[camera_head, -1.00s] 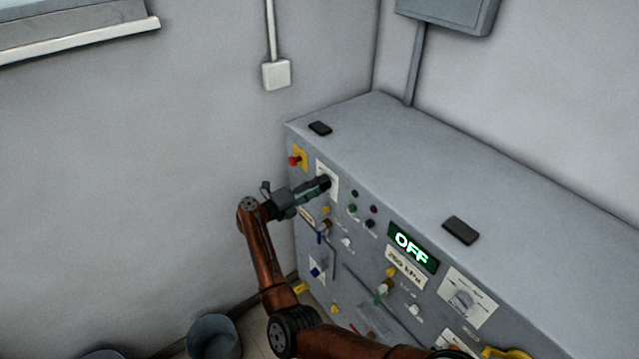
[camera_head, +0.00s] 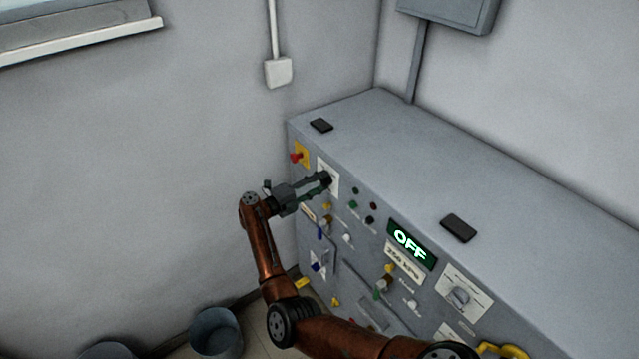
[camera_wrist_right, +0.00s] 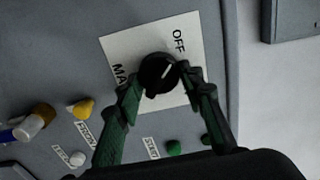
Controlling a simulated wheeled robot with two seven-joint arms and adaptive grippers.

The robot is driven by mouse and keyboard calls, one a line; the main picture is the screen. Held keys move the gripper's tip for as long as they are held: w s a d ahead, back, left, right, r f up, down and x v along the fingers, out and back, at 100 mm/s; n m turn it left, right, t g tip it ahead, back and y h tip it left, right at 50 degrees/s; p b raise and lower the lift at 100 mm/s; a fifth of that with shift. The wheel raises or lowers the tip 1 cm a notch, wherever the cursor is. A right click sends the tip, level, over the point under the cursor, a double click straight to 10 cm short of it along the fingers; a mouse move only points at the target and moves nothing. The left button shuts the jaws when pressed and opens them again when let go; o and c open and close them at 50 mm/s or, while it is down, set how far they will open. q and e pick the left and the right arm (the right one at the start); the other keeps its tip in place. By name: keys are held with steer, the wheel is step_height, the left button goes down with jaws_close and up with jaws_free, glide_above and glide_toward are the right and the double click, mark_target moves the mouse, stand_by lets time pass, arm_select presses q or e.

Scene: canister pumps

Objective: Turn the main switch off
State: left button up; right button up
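The main switch is a round black knob (camera_wrist_right: 157,74) on a white plate (camera_wrist_right: 125,46) marked "OFF" and "MA…". The knob's white mark points toward "OFF". In the head view the plate (camera_head: 334,170) is near the panel's upper left. My right gripper (camera_wrist_right: 161,76) has one finger on each side of the knob, with its tips at the knob's edges. The fingers stand apart; whether they touch the knob is hard to tell. In the head view my right gripper (camera_head: 322,183) partly covers the knob. My left gripper is not in view.
A red emergency button (camera_head: 296,157) on yellow is left of the switch. A green display (camera_head: 411,243) reads "OFF". A dial (camera_head: 460,297) and several small knobs and lamps cover the panel. A bucket (camera_head: 215,332) stands on the floor at lower left.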

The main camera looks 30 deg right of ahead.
steer(key=o, duration=0.4)
steer(key=shift+o, duration=0.2)
steer(key=a, duration=1.2)
steer(key=shift+s, duration=0.45)
